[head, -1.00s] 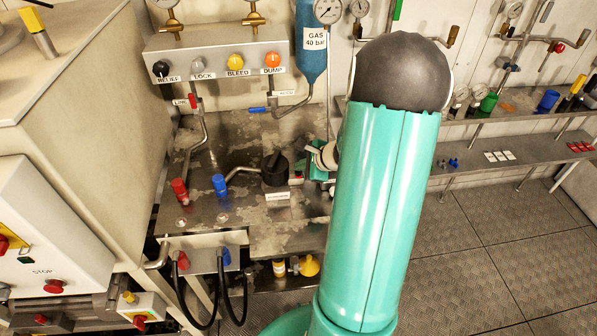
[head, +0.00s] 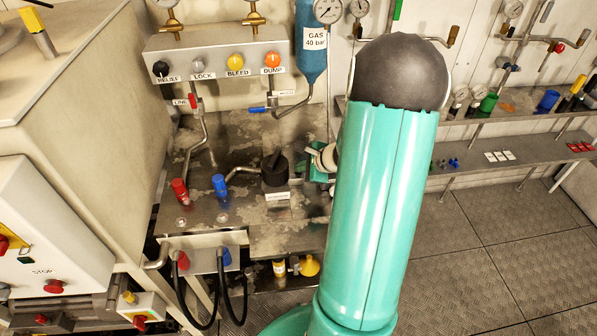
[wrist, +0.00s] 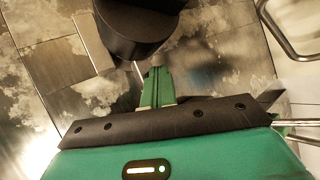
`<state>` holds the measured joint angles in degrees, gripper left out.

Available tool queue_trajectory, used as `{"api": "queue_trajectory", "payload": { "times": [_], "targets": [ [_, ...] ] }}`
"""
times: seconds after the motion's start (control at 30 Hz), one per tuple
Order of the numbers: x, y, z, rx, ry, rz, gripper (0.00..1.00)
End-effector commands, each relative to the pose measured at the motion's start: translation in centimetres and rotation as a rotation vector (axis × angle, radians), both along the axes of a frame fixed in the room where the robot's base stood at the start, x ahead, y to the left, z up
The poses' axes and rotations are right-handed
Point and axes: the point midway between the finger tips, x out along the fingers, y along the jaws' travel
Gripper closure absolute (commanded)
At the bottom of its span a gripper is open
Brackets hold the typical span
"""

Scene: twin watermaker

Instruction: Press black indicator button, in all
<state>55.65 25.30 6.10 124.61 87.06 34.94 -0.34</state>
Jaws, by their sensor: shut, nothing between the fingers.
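A black round housing (head: 275,170) with a black handle-like top stands on the stained metal bench, with a small white label at its front. It also shows large at the top of the wrist view (wrist: 135,28). A black knob (head: 161,69) labelled RELIEF sits at the left of the grey panel. I cannot tell which black part is the indicator button. My gripper (wrist: 157,78) is shut and empty, its fingertips close to the housing's lower edge; I cannot tell whether they touch. In the head view, my arm hides most of the gripper.
The grey panel (head: 215,62) also carries grey, yellow and orange knobs. Red (head: 179,190) and blue (head: 219,184) fittings and bent pipes stand left of the housing. A blue gas cylinder (head: 311,50) hangs behind. A shelf (head: 520,150) runs along the right wall.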

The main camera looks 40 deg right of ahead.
Motion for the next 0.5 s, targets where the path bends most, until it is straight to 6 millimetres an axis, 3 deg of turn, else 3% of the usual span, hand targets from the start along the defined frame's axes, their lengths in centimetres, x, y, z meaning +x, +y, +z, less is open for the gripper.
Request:
{"api": "queue_trajectory", "payload": {
  "times": [0.5],
  "targets": [
    [0.0,0.0,1.6,0.000,0.001,0.001,1.00]
  ]
}}
